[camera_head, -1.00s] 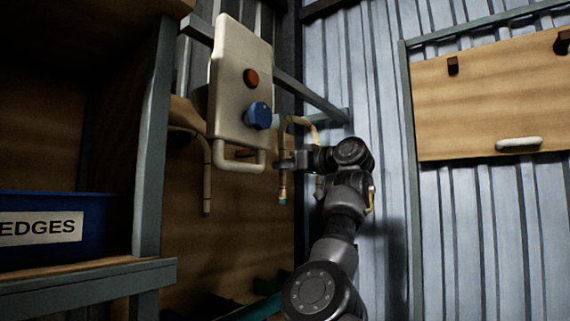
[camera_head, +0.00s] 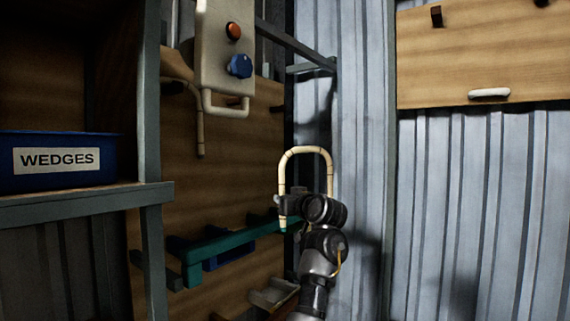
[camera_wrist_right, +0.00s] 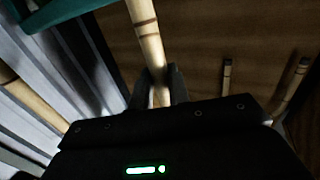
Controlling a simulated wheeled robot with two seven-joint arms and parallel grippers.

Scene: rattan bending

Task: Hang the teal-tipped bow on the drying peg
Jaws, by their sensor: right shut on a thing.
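The pale bent-rattan bow (camera_head: 305,151) stands upright with its arch on top and its legs pointing down, near the right end of the wooden panel. A small teal tip shows at the foot of its left leg. My right gripper (camera_head: 285,206) is shut on the left leg, just above that tip. In the right wrist view the rattan (camera_wrist_right: 148,35) runs up from between the fingers (camera_wrist_right: 161,88). Another rattan piece (camera_head: 200,130) hangs on the panel at left. I cannot tell which peg is the drying peg. My left gripper is not in view.
A cream control box (camera_head: 218,45) with a red and a blue knob hangs above. A teal rail (camera_head: 215,250) juts from the panel below left. A blue WEDGES bin (camera_head: 60,180) sits on a shelf at left. A board (camera_head: 480,60) with pegs is at upper right.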

